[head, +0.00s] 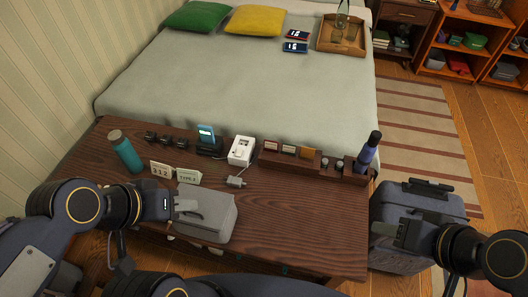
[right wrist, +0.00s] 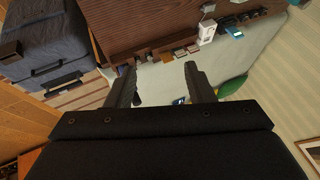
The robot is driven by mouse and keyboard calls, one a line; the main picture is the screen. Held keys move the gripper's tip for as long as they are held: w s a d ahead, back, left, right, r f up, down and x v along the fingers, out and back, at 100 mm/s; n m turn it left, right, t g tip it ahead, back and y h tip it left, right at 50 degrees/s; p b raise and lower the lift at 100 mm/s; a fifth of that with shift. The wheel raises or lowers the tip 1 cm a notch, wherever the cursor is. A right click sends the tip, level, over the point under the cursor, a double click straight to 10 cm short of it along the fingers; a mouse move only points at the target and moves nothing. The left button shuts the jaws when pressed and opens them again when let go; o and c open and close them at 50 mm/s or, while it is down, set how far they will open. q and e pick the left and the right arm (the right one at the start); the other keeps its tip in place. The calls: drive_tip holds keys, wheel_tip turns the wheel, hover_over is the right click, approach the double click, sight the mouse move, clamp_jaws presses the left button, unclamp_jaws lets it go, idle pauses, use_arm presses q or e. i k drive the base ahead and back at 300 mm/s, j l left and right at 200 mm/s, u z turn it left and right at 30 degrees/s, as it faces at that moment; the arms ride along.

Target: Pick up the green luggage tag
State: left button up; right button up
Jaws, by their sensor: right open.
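A small green piece (head: 285,269) shows at the front edge of the dark wooden bench; it may be the luggage tag, but it is too small to tell. My left gripper (head: 187,206) is over the left part of the bench, in front of the grey box (head: 212,214); its jaw state is unclear. My right gripper (head: 380,236) is past the bench's right end, above the dark suitcase (head: 425,203). In the right wrist view its fingers (right wrist: 160,80) are spread, with nothing held between them.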

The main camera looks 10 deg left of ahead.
sight(287, 150)
drive_tip(key=j+u, duration=0.4)
drive_tip(key=i+j+u, duration=0.2)
drive_tip(key=j+u, duration=0.15)
drive_tip(key=j, duration=0.2)
